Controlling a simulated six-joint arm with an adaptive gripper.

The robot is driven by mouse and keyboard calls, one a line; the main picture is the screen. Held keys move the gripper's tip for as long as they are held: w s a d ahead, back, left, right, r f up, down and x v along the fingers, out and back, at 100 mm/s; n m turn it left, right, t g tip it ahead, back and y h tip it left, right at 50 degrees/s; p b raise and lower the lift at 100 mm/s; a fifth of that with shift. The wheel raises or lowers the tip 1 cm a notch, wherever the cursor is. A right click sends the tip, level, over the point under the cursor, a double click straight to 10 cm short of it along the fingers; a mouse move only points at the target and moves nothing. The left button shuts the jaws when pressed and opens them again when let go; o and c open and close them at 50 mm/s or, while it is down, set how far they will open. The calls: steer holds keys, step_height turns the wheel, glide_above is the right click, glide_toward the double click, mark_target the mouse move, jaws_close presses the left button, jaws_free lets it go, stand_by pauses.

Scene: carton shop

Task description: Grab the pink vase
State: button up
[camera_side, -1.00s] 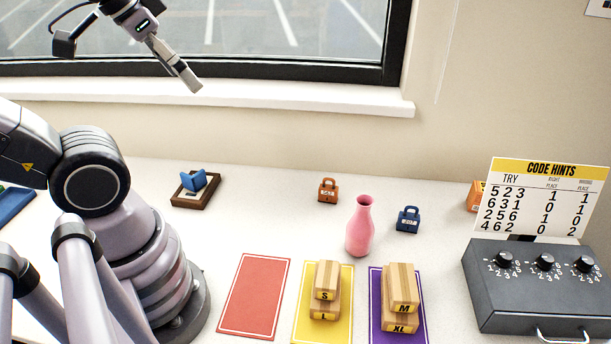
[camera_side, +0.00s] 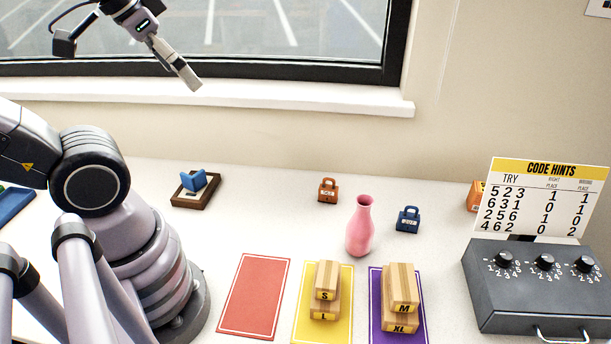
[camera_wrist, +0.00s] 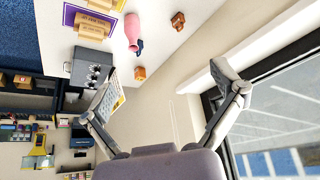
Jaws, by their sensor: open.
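The pink vase (camera_side: 360,228) stands upright on the white table, behind the yellow and purple mats. It also shows in the wrist view (camera_wrist: 132,30), near the top. My gripper (camera_side: 194,86) is high at the upper left of the side view, in front of the window, well apart from the vase. In the wrist view my gripper (camera_wrist: 160,83) has its two fingers spread wide with nothing between them.
An orange padlock (camera_side: 328,190) and a blue padlock (camera_side: 408,220) flank the vase. Cartons (camera_side: 326,290) are stacked on the yellow mat (camera_side: 342,335), others on the purple mat (camera_side: 376,300). A grey dial box (camera_side: 530,295) stands right. The red mat (camera_side: 254,296) is empty.

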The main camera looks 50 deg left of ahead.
steer(key=w+d+f+n+g+h, duration=0.4)
steer(key=w+f+n+h, duration=0.15)
steer(key=f+h, duration=0.2)
steer(key=w+d+f+n+g+h, duration=0.4)
steer(key=w+d+f+g+h, duration=0.15)
steer(key=f+h, duration=0.2)
steer(key=w+a+f+n+t+h, duration=0.1)
steer(key=w+a+f+n+t, duration=0.15)
steer(key=f+n+t, duration=0.5)
steer(key=w+a+f+n+t, duration=0.2)
steer(key=w+f+n+t, duration=0.1)
steer(key=f+n+t, duration=0.4)
steer(key=n+t+y, duration=0.3)
steer(key=y, duration=0.1)
glide_toward(357, 235)
steer(key=a+f, duration=0.1)
steer(key=s+a+f, duration=0.1)
steer(key=a, duration=0.1)
steer(key=shift+a+f, duration=0.2)
steer(key=shift+a, duration=0.05)
steer(key=shift+w+d+f, duration=0.15)
steer(key=shift+d, duration=0.05)
steer(key=x, duration=0.7)
steer(key=shift+w+d, duration=0.2)
steer(key=shift+d, duration=0.05)
steer(key=shift+w+a+x, duration=0.15)
steer(key=shift+x, duration=1.25)
steer(key=shift+w+a+x, duration=0.15)
steer(key=shift+a+x, duration=0.05)
steer(key=shift+x, duration=1.15)
